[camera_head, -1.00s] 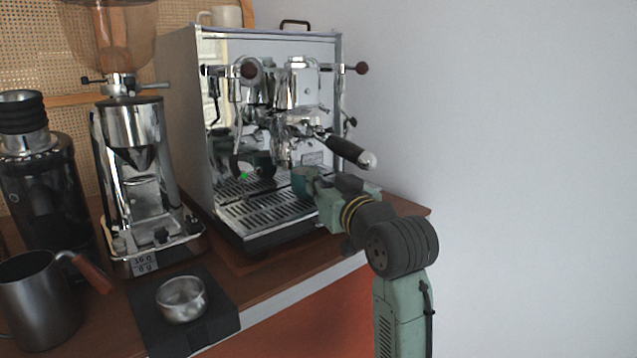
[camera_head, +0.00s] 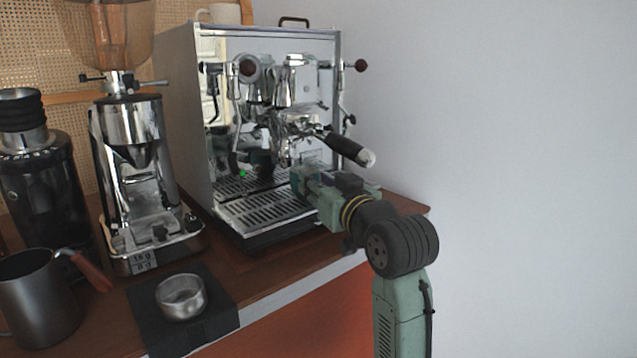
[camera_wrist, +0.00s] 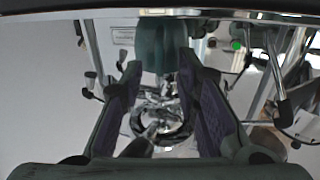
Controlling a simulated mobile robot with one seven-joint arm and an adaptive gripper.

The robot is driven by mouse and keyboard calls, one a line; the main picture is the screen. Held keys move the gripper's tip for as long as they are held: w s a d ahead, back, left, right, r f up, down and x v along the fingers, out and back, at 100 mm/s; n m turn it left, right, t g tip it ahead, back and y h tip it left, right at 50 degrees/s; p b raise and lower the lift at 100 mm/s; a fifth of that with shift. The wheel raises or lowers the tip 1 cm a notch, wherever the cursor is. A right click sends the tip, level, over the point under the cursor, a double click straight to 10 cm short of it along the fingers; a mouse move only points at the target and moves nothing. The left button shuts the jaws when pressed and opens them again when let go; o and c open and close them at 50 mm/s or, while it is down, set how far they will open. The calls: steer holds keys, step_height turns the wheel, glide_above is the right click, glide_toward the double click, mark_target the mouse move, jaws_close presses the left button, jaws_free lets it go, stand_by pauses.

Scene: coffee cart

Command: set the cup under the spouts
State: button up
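The teal cup (camera_wrist: 160,45) shows in the wrist view at the far end of my fingers, partly between the two fingertips. My gripper (camera_wrist: 160,65) has a finger on each side of it; I cannot tell if both touch it. In the head view my gripper (camera_head: 303,185) is over the right part of the drip tray (camera_head: 262,212), and it largely hides the cup. The espresso machine's portafilter (camera_head: 345,148) with its black handle is above my gripper. The spouts are hard to make out against the chrome.
A grinder (camera_head: 135,170) stands left of the espresso machine (camera_head: 180,110). A metal bowl (camera_head: 181,297) sits on a dark mat (camera_head: 215,330) in front, with a dark pitcher (camera_head: 38,300) to its left. The left part of the drip tray is clear.

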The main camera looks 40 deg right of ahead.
steer(key=s+a, duration=0.2)
steer(key=s, duration=0.9)
steer(key=shift+s, duration=0.4)
steer(key=shift+r, duration=0.1)
